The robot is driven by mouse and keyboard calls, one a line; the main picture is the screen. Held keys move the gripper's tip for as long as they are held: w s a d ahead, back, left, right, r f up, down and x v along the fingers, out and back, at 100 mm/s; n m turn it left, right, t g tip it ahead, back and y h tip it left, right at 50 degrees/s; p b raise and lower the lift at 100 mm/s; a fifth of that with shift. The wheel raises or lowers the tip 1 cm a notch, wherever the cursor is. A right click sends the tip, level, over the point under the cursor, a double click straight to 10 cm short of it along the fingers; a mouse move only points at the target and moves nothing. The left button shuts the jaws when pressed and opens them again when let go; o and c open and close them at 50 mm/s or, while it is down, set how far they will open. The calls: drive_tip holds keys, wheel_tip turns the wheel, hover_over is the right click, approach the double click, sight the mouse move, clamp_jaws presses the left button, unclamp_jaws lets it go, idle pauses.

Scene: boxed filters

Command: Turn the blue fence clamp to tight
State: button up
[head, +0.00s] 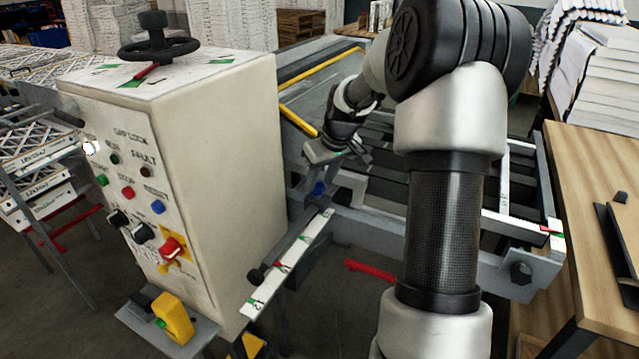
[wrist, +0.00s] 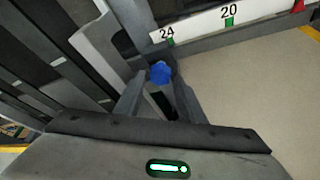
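The blue fence clamp (head: 319,188) is a small knob on the grey fence bracket, just below my gripper (head: 358,153) in the head view. In the wrist view the blue clamp (wrist: 160,73) shows as a rounded knob just beyond my gripper (wrist: 157,88). Two grey fingers stand apart there, with a dark gap between them and the knob in line with the gap. The gripper looks open and empty. I cannot tell whether a fingertip touches the knob, nor how far the clamp is turned.
A white scale strip (head: 290,262) runs along the rail below the clamp; its numbers 24 and 20 show in the wrist view. A cream control cabinet (head: 235,150) with a black handwheel (head: 158,47) stands close on the left. A red handle (head: 371,270) sticks out below the frame.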

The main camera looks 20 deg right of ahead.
drive_tip(key=shift+x, duration=0.85)
drive_tip(key=c, duration=0.8)
